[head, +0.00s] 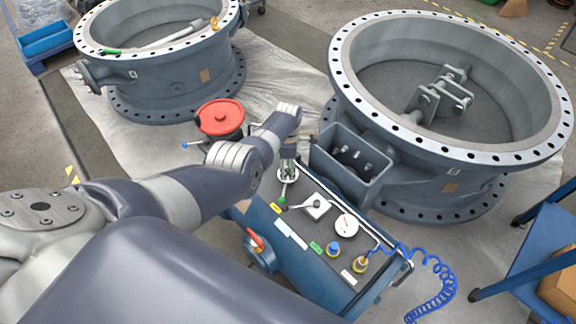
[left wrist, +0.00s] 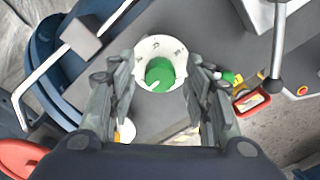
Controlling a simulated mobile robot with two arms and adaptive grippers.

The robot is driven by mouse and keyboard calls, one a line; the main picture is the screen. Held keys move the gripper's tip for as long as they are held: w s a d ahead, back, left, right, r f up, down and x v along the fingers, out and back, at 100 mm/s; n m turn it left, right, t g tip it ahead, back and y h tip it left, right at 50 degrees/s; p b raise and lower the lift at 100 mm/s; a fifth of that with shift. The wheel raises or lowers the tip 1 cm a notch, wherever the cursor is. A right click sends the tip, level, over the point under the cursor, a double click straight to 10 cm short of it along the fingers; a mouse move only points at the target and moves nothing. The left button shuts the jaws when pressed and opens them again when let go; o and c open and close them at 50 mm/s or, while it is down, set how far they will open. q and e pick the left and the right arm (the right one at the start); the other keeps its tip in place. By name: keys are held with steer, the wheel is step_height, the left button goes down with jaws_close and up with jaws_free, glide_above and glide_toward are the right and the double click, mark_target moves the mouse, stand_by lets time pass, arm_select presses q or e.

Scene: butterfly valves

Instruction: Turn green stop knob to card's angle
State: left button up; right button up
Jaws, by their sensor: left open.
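The green stop knob (left wrist: 160,73) sits in the middle of a round white dial (left wrist: 161,47) with dark marks, in the left wrist view. A pale pointer line shows on the knob's lower left. My left gripper (left wrist: 162,68) is open, with one finger on each side of the dial and knob. I cannot tell whether the fingers touch them. In the head view my left gripper (head: 289,148) points down over the dial (head: 288,174) at the console's far end. I cannot make out which label is the card. My right gripper is not in view.
A red handwheel (head: 221,117) stands left of my gripper. A grey open box (head: 350,160) is close on the right.

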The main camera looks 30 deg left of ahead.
mark_target(288, 168)
arm_select(q)
steer(key=shift+r, duration=0.1)
step_height(288, 168, up, 12)
stand_by(0.8)
stand_by(0.4)
